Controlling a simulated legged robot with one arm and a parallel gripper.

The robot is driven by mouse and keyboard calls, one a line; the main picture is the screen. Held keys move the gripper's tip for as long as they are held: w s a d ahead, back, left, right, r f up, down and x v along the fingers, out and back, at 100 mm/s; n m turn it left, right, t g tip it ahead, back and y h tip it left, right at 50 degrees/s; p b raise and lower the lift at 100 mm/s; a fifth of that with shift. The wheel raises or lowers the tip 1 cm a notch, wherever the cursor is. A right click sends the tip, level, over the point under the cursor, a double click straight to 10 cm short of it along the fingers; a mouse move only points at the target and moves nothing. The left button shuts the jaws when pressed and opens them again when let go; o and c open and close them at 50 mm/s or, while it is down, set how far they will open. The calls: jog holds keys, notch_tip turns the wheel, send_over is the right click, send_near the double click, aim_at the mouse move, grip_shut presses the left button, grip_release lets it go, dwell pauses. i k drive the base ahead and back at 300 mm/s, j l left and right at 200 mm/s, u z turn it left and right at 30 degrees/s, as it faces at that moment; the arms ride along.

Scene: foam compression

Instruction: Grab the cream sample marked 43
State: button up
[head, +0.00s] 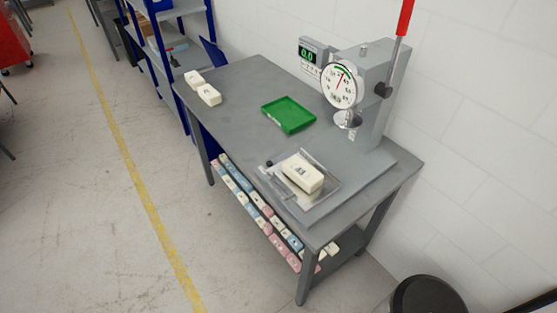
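Several cream foam samples are in the head view. One cream block (303,174) lies on a clear or metal plate (322,198) on the front right of the grey table (235,82), with dark marks too small to read. Two more cream blocks lie close together at the table's far left end, one farther back (193,77) and one nearer (209,95). Their marks are also too small to read. I cannot tell which sample is marked 43. My gripper is not in view.
A green tray (289,115) lies mid-table. A press with a dial gauge (341,85), red-handled lever (404,18) and digital display (309,52) stands at the back right. Blue, pink and cream blocks (257,215) line the lower shelf. A dark round object (428,297) stands front right.

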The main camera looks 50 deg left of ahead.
aim_at(306, 176)
jog(key=u, duration=1.65)
jog(key=i+j, duration=0.3)
jog(key=i+j+z, duration=0.1)
jog(key=i+j, duration=0.15)
jog(key=j, duration=0.25)
jog(key=i+j, duration=0.25)
jog(key=j, duration=0.2)
jog(key=i+j, duration=0.25)
jog(key=j, duration=0.2)
jog(key=i+l+z, duration=0.05)
